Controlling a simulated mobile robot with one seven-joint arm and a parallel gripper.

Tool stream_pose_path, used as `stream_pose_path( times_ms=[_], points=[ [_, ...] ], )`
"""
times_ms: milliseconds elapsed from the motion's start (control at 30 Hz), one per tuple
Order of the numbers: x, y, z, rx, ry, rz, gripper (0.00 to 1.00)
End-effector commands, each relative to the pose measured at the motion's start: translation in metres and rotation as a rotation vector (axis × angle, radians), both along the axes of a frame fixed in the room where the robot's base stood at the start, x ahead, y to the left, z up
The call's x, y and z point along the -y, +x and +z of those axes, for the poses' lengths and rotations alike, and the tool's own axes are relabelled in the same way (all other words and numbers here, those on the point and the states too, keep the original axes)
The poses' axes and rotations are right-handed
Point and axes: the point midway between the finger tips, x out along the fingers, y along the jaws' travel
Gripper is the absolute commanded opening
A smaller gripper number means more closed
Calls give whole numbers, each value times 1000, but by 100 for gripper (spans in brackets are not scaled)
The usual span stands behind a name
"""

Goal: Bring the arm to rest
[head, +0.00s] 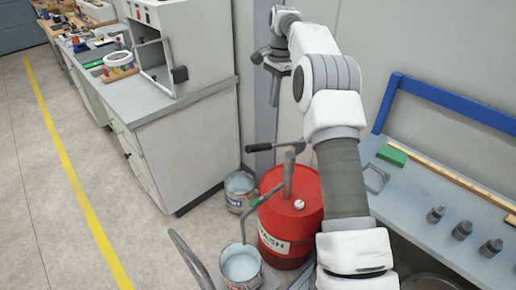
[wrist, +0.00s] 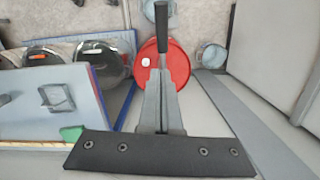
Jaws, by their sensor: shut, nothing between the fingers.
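My arm reaches up from the lower middle of the head view and bends over at the top, its far end close to the grey wall. My gripper (head: 275,103) hangs at that end with its fingers pointing down, high above the floor. In the wrist view the two grey fingers of my gripper (wrist: 161,82) lie together below the middle, shut, with nothing between them. The red drum (head: 298,222) stands on the floor below, with a pump and its black handle (head: 259,148) on top. The drum also shows beyond the fingers in the wrist view (wrist: 178,68), apart from them.
A grey cabinet bench (head: 188,142) stands left of my gripper. Metal pails (head: 240,185) stand by the drum. On the right, a workbench (head: 425,210) with a blue frame (head: 450,98) holds a green block (head: 392,155) and several grey cylinders. Open floor lies left.

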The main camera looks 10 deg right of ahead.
Motion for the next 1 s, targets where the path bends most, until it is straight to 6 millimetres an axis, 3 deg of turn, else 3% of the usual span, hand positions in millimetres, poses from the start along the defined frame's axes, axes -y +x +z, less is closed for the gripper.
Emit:
stream_pose_path(
  times_ms=[333, 467, 667, 1000],
  points=[
    [0, 0, 0, 0, 0, 1, 0],
    [-2, -4, 9, 12, -3, 20, 0],
    [-10, -26, 51, 68, -22, 126, 0],
    [-23, -93, 116, 178, -72, 347, 0]
  ],
)
